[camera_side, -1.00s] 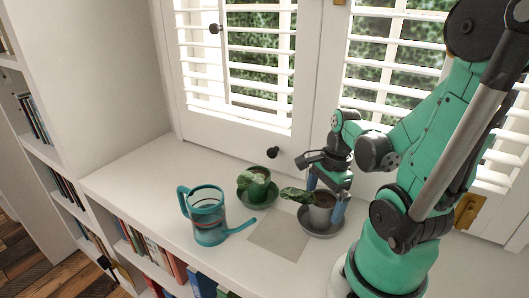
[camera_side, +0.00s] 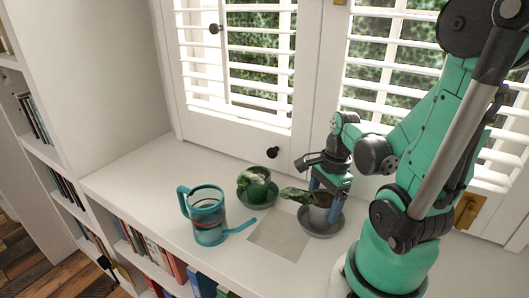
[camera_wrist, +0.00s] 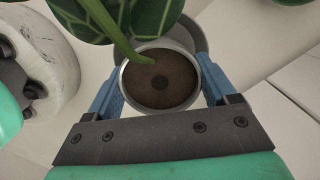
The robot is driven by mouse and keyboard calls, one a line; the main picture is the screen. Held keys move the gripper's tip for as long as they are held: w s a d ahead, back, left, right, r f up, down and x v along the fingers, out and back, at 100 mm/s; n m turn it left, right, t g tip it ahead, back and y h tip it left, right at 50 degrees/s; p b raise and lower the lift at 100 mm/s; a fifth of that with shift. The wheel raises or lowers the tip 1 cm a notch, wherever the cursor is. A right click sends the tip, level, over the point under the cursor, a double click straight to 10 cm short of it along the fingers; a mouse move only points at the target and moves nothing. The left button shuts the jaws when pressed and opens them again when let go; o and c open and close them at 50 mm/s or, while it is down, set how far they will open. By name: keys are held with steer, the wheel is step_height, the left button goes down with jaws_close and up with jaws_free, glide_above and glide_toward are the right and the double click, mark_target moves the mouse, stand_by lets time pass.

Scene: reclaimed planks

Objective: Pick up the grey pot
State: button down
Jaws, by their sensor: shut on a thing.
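The grey pot (camera_side: 319,215) holds dark soil and a leafy green plant that leans left. In the wrist view its round rim and soil (camera_wrist: 160,80) fill the space between my blue fingers. My gripper (camera_side: 325,203) is shut on the pot, with one finger on each side. The pot is upright over a grey saucer (camera_side: 332,231); it looks slightly raised, but the gap beneath it is hard to see. The leaves hide part of the rim in the wrist view.
A green pot (camera_side: 258,188) with a plant stands on a green saucer to the left. A teal watering can (camera_side: 208,222) stands farther left. A flat grey square (camera_side: 279,236) lies on the white sill in front. Shuttered windows (camera_side: 258,62) rise behind.

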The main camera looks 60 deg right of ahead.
steer(key=shift+r, duration=0.1)
step_height(320, 180, up, 23)
stand_by(1.1)
steer(key=shift+n, duration=0.8)
steer(key=f, duration=1.8)
steer(key=shift+w+d+f, duration=0.25)
steer(key=shift+s+a+f, duration=0.2)
steer(key=shift+f, duration=1.8)
